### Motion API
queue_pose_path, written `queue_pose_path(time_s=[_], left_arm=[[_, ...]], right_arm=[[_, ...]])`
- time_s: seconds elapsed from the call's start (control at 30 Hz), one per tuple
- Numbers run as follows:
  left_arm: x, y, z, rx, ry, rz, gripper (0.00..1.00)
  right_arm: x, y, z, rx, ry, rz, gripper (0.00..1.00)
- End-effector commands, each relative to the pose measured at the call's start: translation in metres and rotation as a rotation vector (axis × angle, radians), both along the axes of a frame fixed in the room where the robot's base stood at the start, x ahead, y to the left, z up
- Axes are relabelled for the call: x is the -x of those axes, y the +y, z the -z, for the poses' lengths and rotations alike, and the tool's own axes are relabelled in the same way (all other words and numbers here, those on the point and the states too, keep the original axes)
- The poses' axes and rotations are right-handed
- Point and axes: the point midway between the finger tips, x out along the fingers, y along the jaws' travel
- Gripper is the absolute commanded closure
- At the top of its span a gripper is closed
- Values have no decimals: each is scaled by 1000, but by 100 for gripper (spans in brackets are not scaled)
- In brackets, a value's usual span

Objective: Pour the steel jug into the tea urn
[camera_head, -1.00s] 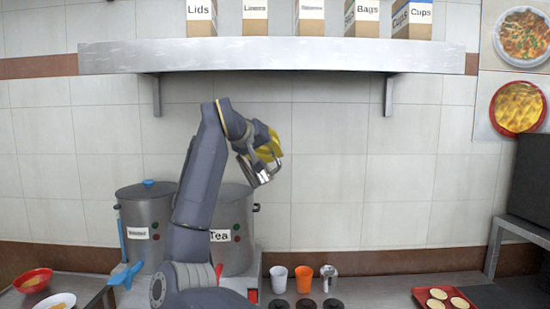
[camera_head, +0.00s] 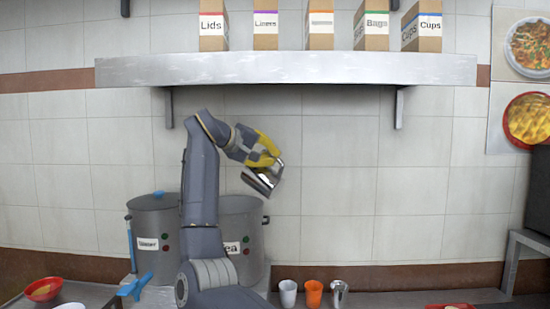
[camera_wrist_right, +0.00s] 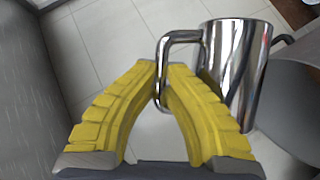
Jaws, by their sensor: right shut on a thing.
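The steel jug (camera_head: 263,179) is held up in the air in the head view, tilted, to the upper right of the tea urn. My right gripper (camera_head: 264,158) is shut on its handle; in the right wrist view the yellow fingers (camera_wrist_right: 160,88) close on the handle of the shiny jug (camera_wrist_right: 236,75). The tea urn (camera_head: 246,225) is a grey pot with a partly covered "Tea" label, and my right arm hides its left side. The jug's contents cannot be seen. My left gripper does not show.
A second labelled urn (camera_head: 153,222) with a blue lid knob stands left of the tea urn. A white cup (camera_head: 288,293), an orange cup (camera_head: 314,293) and a metal cup (camera_head: 339,293) stand to the right. A shelf (camera_head: 290,69) with boxes hangs above. A red bowl (camera_head: 42,289) is at left.

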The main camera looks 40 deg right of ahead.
Motion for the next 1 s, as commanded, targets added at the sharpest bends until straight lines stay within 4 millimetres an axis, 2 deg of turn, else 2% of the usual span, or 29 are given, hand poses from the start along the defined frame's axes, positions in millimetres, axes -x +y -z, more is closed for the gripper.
queue_pose_path(time_s=[1.0], left_arm=[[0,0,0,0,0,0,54]], right_arm=[[-52,14,-7,107,392,1,100]])
